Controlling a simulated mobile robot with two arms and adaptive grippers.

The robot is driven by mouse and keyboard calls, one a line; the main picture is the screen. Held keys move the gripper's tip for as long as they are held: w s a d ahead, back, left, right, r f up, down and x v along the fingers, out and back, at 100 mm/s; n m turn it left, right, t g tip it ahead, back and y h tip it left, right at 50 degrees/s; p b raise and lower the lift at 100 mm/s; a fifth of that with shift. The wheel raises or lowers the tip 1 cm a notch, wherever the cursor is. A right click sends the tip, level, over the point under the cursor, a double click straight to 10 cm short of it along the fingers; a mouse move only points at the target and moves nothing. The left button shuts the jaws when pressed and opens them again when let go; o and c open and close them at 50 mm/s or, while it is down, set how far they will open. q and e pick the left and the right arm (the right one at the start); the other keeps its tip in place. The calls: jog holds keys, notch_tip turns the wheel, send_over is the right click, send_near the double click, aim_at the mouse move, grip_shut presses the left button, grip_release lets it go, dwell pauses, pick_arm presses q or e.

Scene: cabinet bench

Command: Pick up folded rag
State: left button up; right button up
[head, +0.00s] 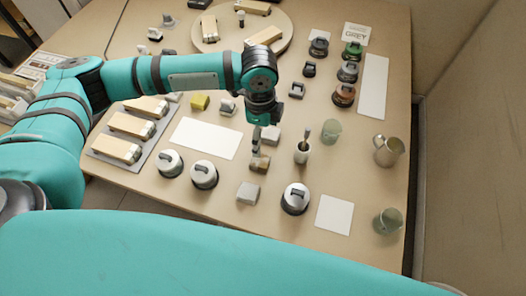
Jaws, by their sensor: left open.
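My left gripper (256,148) reaches down over the middle of the bench, its fingers small and partly merged with what is behind them. A small tan and brown block (261,164) lies right at its fingertips; I cannot tell whether they touch. A light grey, soft-edged folded piece (248,193), which may be the folded rag, lies on the bench just in front of the gripper. Another pale grey piece (271,133) lies close behind the fingers, partly hidden by them. I cannot tell for sure which is the rag. My right gripper is not in view.
A cup with a tool in it (302,153) and a greenish glass (331,131) stand right of the gripper. Round dark-based items (204,175) stand at the front left, another (295,199) at the front right. A white sheet (205,138) lies left. A wall borders the right.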

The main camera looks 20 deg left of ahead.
pick_arm(q)
jog(key=a, duration=0.1)
jog(key=p, duration=0.1)
send_near(260, 160)
jog(key=f, duration=0.5)
jog(key=shift+s+d, duration=0.1)
jog(key=shift+s, duration=0.1)
jog(key=shift+w+f+p, duration=0.2)
jog(key=shift+f+p, duration=0.4)
jog(key=shift+f, duration=2.15)
jog(key=shift+c, duration=0.4)
jog(key=c, duration=1)
jog(key=shift+r, duration=0.1)
